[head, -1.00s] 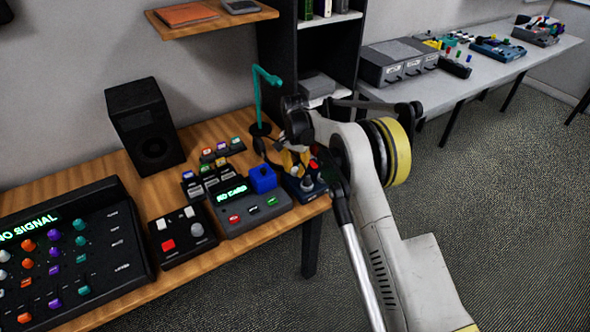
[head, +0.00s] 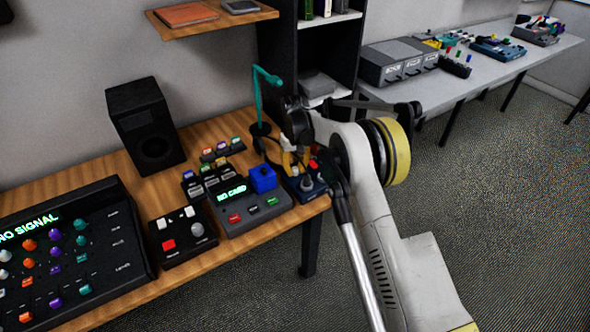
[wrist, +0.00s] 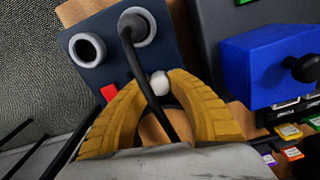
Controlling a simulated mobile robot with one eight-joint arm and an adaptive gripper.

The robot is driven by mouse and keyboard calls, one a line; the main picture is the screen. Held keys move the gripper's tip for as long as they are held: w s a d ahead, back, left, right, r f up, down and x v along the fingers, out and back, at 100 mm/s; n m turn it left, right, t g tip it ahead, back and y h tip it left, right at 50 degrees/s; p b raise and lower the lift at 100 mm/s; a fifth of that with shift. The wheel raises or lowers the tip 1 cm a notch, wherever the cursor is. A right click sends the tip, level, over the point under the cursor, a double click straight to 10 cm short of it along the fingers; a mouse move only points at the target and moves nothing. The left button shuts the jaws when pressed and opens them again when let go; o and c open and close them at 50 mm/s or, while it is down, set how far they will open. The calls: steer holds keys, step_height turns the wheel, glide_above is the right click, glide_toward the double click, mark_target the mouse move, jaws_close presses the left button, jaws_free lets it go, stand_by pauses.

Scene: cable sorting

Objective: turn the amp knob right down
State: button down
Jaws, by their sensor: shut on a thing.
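The amp is a dark blue box (head: 310,191) at the right end of the wooden table. In the wrist view its top face (wrist: 118,62) carries two grey-ringed sockets and a red part (wrist: 109,93). A black cable runs from the right socket (wrist: 137,26) down across the view, passing between my fingers. A small round white knob (wrist: 160,84) sits at the amp's near edge. My gripper (wrist: 163,77) has its yellow fingers closed around this knob, with the tips at its sides. In the head view my gripper (head: 292,160) is over the amp, and my arm hides part of it.
A grey unit (head: 250,207) with a blue block (head: 263,179) on it stands close to the amp's left. A teal lamp-like stand (head: 262,100) rises behind. The mixer (head: 70,250), a black pedal box (head: 183,235) and a speaker (head: 146,125) are farther left.

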mark_target(295, 169)
steer(key=shift+n, duration=0.9)
steer(key=c, duration=1.2)
jaws_free()
steer(key=shift+o, duration=0.2)
steer(key=shift+r, duration=0.1)
step_height(295, 169, up, 12)
